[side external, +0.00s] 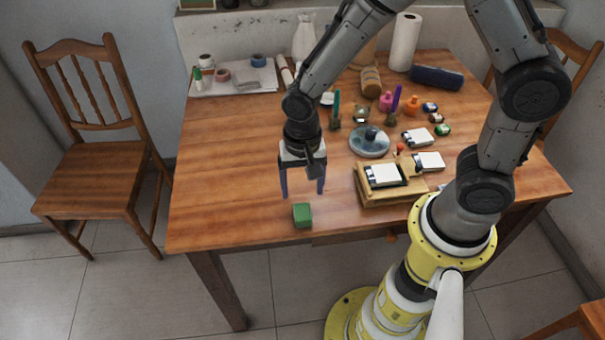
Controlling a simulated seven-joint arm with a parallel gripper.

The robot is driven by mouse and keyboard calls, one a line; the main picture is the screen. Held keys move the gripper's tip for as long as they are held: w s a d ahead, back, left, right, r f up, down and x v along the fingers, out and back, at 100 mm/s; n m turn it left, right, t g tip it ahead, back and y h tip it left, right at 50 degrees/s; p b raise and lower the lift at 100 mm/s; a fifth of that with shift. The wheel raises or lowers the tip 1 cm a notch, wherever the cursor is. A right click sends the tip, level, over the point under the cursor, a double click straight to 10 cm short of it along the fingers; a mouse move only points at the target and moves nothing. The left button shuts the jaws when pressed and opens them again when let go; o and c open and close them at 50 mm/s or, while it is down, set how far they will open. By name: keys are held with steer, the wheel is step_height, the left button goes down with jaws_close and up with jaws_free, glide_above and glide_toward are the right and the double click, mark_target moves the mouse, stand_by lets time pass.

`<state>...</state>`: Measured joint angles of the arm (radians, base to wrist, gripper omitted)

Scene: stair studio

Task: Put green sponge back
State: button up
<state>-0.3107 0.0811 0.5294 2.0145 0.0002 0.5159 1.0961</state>
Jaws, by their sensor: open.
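The green sponge (302,215) is a small green block. It rests on the wooden table near its front edge, left of the wooden box. My gripper (304,194) points down with its two fingers spread apart and nothing between them. In the picture its fingertips are just above the sponge, apart from it. I cannot tell the exact height of the fingertips over the table.
A wooden box (376,199) with a white-topped item stands right of my gripper. Behind it are a glass dish (369,150), small bottles and jars. A tray (223,92) with tape rolls lies at the back left. The table's (222,180) left part is clear.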

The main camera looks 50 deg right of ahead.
steer(key=s+d+r+n+t, duration=0.2)
steer(key=s+d+r, duration=0.1)
steer(key=r, duration=0.5)
steer(key=s+d+r+n+t, duration=0.1)
steer(key=s+d+r+n, duration=0.15)
steer(key=r, duration=0.55)
steer(key=s+d+r+n+t, duration=0.2)
steer(key=s+d+r+n, duration=0.2)
steer(key=s, duration=0.4)
steer(key=shift+r+t, duration=0.3)
steer(key=shift+r, duration=0.25)
steer(key=shift+n, duration=0.25)
